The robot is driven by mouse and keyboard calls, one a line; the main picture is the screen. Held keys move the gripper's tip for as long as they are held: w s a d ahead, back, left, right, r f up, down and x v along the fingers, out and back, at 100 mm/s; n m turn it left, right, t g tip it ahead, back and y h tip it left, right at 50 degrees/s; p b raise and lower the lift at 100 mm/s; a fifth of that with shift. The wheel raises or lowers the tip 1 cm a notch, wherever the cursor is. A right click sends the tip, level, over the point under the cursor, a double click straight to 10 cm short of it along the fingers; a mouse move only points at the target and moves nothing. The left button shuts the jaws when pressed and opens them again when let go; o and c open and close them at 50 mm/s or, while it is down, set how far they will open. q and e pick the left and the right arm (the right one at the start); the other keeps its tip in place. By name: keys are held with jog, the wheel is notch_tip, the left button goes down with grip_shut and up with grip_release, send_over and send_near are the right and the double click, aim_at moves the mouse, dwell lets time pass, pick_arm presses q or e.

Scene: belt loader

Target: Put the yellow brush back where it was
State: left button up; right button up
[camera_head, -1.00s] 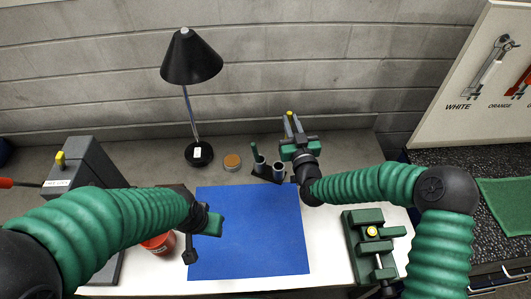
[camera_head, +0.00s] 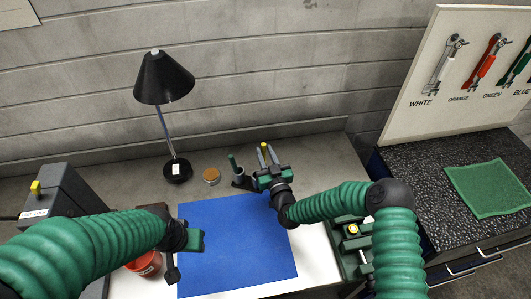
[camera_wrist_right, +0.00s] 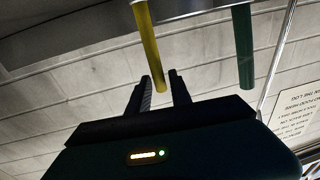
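The green brush stands in the dark holder (camera_head: 243,184) and also shows in the right wrist view (camera_wrist_right: 243,45). My right gripper is over the holder's right part and hides it, so I cannot tell whether the yellow brush's lower end is in a cup. My left gripper (camera_head: 196,240) hangs low over the blue mat's left edge; its fingers are unclear.
A black lamp (camera_head: 164,80) and a round brown-topped tin (camera_head: 211,175) stand left of the holder. The blue mat (camera_head: 238,240) is mostly clear. A red container (camera_head: 146,264) is beside my left arm, and a green vise (camera_head: 352,242) is at right.

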jog(key=shift+o, duration=0.9)
jog(key=shift+w+a, duration=0.1)
jog(key=shift+a, duration=0.05)
jog(key=shift+r, duration=0.1)
jog(key=s+d+f+n+g+b, duration=0.1)
jog(key=s+d+f+g, duration=0.1)
jog(key=s, duration=0.4)
jog(key=s+d+f+n+g+b, duration=0.2)
jog(key=s+d+g, duration=0.1)
jog(key=s, duration=0.4)
jog(key=s+d+r+m+g+h, duration=0.2)
jog(key=s+d+g, duration=0.3)
jog(key=s+d, duration=0.3)
jog(key=s+d+r+m+g+h, duration=0.1)
jog(key=s+d+m+g+h, duration=0.2)
jog(key=s+d, duration=0.4)
jog(key=s+m+g, duration=0.1)
jog(key=s, duration=0.4)
jog(key=shift+s+d+r+m+g+h, duration=0.3)
jog(key=shift+s+d+r+g, duration=0.05)
jog(key=shift+s+d+g, duration=0.05)
jog(key=shift+s+r, duration=0.1)
